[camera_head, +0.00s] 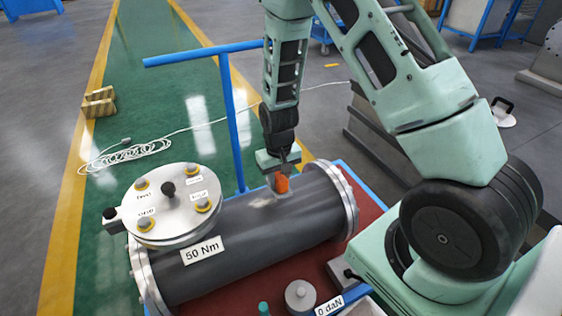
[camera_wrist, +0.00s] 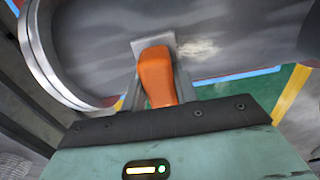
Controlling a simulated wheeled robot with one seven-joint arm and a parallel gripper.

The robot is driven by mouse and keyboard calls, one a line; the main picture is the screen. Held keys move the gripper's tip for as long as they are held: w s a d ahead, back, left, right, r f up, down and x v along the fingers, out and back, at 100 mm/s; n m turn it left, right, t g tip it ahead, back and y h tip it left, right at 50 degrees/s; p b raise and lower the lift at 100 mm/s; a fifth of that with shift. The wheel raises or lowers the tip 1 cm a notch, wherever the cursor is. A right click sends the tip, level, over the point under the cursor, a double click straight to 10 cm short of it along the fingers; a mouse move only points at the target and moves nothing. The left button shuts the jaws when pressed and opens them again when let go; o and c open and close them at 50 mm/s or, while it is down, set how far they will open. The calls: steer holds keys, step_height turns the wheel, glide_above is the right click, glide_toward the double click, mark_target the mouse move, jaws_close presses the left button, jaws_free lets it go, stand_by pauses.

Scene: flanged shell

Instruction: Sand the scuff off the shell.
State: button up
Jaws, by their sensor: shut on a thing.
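The shell (camera_head: 240,242) is a dark grey horizontal cylinder with a metal flange at each end. It also shows in the wrist view (camera_wrist: 100,45). A pale scuff (camera_wrist: 197,48) marks its surface, just right of the sanding tool in the wrist view; it shows as a light patch in the head view (camera_head: 262,201). My gripper (camera_head: 279,172) is shut on an orange-handled sanding tool (camera_wrist: 155,78) with a flat grey pad. The pad is at the shell's upper surface beside the scuff; whether it presses on it I cannot tell.
A round plate (camera_head: 172,228) with several knobs sits above the shell's left end, near a "50 Nm" label (camera_head: 202,251). A blue frame post (camera_head: 233,140) rises behind. A grey weight (camera_head: 300,295) stands in front on the red cart top (camera_head: 235,291). A coiled white cable (camera_head: 125,155) lies on the floor.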

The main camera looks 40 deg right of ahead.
mark_target(278, 175)
steer(key=shift+r+p, duration=1.75)
steer(key=shift+r, duration=0.5)
steer(key=shift+a, duration=0.15)
